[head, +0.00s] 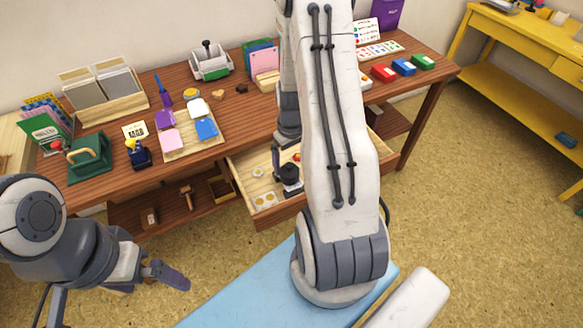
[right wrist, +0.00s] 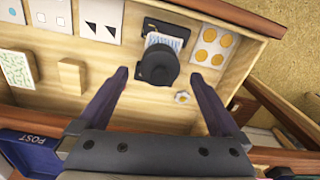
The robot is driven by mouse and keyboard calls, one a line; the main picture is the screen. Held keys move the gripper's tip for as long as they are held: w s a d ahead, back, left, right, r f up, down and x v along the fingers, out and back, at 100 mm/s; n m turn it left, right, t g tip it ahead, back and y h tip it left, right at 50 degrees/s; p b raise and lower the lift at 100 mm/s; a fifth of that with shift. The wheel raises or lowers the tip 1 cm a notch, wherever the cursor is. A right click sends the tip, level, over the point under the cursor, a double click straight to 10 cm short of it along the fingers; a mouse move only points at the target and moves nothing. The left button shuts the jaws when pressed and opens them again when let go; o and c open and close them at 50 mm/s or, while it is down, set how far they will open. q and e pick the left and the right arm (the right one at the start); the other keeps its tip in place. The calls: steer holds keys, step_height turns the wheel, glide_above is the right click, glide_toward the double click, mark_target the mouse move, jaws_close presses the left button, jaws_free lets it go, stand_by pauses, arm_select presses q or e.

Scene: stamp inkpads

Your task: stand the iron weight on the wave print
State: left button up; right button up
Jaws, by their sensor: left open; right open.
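The iron weight (right wrist: 160,68) is black with a round knob and stands in the open drawer (head: 240,172); it also shows in the head view (head: 291,172). A blue-striped white patch, seemingly the wave print (right wrist: 166,40), shows between the weight's dark parts; I cannot tell how much of it is covered. My right gripper (right wrist: 158,76) is open, pointing down over the drawer, with one finger on each side of the knob and gaps showing in this view. My left gripper (head: 152,280) is open and empty at the lower left, away from the table.
Other cards lie in the drawer: yellow dots (right wrist: 211,46), triangles (right wrist: 101,19) and drops (right wrist: 50,15). A wooden block (right wrist: 72,76) and a small white flower-shaped piece (right wrist: 182,97) are near the fingers. The table (head: 240,106) carries ink pads, stamps and boxes.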

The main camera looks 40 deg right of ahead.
mark_target(291, 165)
step_height(291, 165, up, 7)
steer(key=shift+r, duration=0.15)
steer(key=shift+p, duration=0.3)
stand_by(0.4)
